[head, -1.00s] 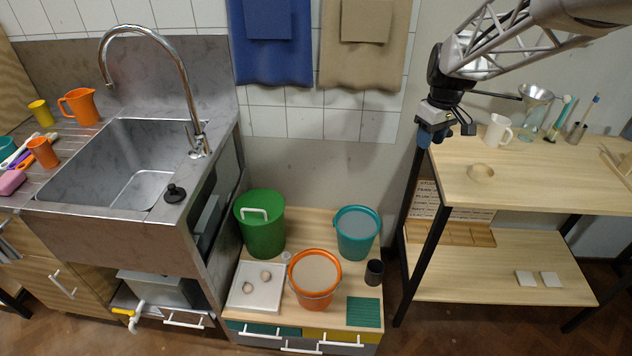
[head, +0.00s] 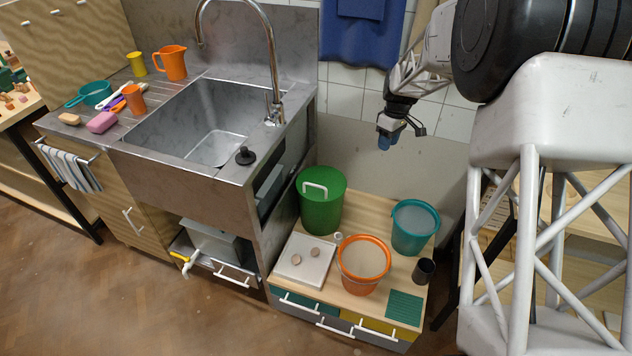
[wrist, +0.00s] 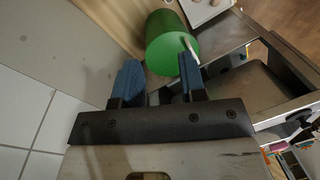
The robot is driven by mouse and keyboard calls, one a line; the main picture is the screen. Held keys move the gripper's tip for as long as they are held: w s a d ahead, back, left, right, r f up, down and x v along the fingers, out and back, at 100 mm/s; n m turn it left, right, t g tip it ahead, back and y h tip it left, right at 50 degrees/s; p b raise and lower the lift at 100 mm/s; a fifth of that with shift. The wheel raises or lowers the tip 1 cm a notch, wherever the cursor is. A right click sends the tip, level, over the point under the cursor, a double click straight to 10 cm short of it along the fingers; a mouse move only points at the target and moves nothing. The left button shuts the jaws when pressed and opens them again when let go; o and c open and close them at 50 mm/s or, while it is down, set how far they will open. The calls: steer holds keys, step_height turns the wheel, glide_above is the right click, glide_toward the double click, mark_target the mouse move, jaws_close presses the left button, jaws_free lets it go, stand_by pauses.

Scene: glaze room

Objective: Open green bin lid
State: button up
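The green bin (head: 320,207) stands on the low wooden cabinet against the sink unit, with its green lid (head: 322,181) on top. A white handle (head: 315,188) rises from the lid. My gripper (head: 386,141) hangs in the air above and to the right of the bin, apart from it. In the wrist view my gripper (wrist: 158,84) shows two blue fingertips spread apart with nothing between them. The green bin (wrist: 172,45) is beyond the fingertips in that view, with its white handle (wrist: 191,50) partly behind the right finger.
An orange bucket (head: 363,262), a teal bucket (head: 414,226), a white tray (head: 303,258) with small lumps and a dark cup (head: 424,271) share the cabinet top (head: 370,207). The sink (head: 215,125) and its tall tap (head: 274,60) stand to the bin's left.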

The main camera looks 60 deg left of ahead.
steer(key=s+a+f+n+h, duration=0.1)
steer(key=s+a+f+n, duration=0.3)
steer(key=s+a+f, duration=1.2)
steer(key=shift+s+n, duration=0.3)
steer(key=shift+s, duration=0.1)
steer(key=shift+d, duration=0.1)
steer(key=shift+s+d+f, duration=0.15)
steer(key=shift+d+f, duration=0.05)
steer(key=shift+f, duration=1.05)
steer(key=shift+s+d+f, duration=0.15)
steer(key=shift+s+f, duration=0.05)
steer(key=shift+f, duration=1.05)
steer(key=shift+s+d+f, duration=0.15)
steer(key=shift+d+f, duration=0.05)
steer(key=shift+f, duration=1.05)
jaws_close()
